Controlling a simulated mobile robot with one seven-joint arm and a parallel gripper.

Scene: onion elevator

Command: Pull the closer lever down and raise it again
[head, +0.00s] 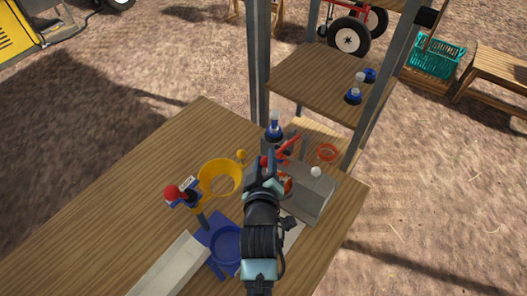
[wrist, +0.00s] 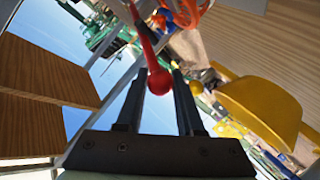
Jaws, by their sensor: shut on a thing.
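A red lever (head: 289,146) slants up beside a grey box (head: 314,192) on the wooden table. In the wrist view, the red lever (wrist: 145,38) ends in a round red knob (wrist: 159,82). My gripper (head: 264,165) is at this knob, with the knob between its fingertips (wrist: 160,85), shut on it. Another red ball (head: 172,192) tops a blue-and-white piece left of the yellow bowl-like ring (head: 220,178). My gripper and wrist hide part of the grey box and the lever's base.
A blue round holder (head: 227,246) and a pale ramp (head: 170,272) are at the front left. A metal-framed shelf (head: 318,78) rises beyond. The table's left side (head: 130,200) is clear.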

